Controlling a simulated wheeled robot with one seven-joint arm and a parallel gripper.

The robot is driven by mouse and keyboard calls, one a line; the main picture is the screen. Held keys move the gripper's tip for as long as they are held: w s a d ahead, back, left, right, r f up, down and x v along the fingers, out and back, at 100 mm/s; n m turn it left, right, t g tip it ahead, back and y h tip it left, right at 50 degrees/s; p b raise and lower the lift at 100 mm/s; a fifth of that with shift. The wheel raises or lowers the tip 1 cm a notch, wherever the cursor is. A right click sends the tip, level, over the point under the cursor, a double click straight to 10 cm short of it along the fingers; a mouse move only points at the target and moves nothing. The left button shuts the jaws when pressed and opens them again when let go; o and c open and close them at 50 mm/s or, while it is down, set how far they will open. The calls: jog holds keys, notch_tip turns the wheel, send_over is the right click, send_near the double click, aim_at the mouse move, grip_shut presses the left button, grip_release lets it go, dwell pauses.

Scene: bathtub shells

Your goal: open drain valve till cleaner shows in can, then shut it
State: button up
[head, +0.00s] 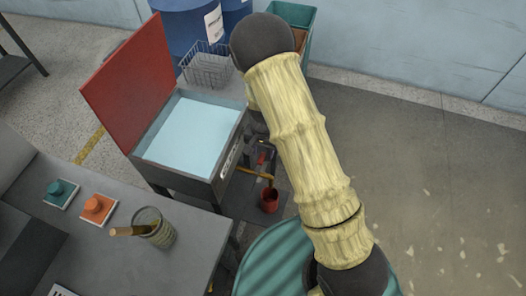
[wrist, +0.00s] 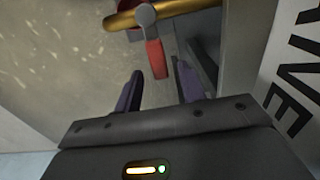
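The drain valve's red lever (wrist: 156,58) hangs from a round grey hub beside a brass pipe (wrist: 175,8) in the wrist view. My gripper (wrist: 158,68) is open, its two dark fingers to either side of the lever's lower end, with gaps visible. In the head view the lever (head: 262,158) and brass pipe (head: 252,173) show under the washer tank's front; my gripper is mostly hidden by my arm there. A red can (head: 269,203) stands on the floor below the pipe's end. Its inside looks dark; I see no cleaner. Light blue cleaner (head: 194,132) fills the tank (head: 180,180).
The tank's red lid (head: 130,82) stands open. A wire basket (head: 207,66) and blue drums (head: 185,25) are behind it. A grey bench (head: 120,245) at front left holds a glass jar (head: 154,228) and teal and orange knobs. Floor at right is clear.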

jog(key=shift+f, duration=0.3)
grip_shut()
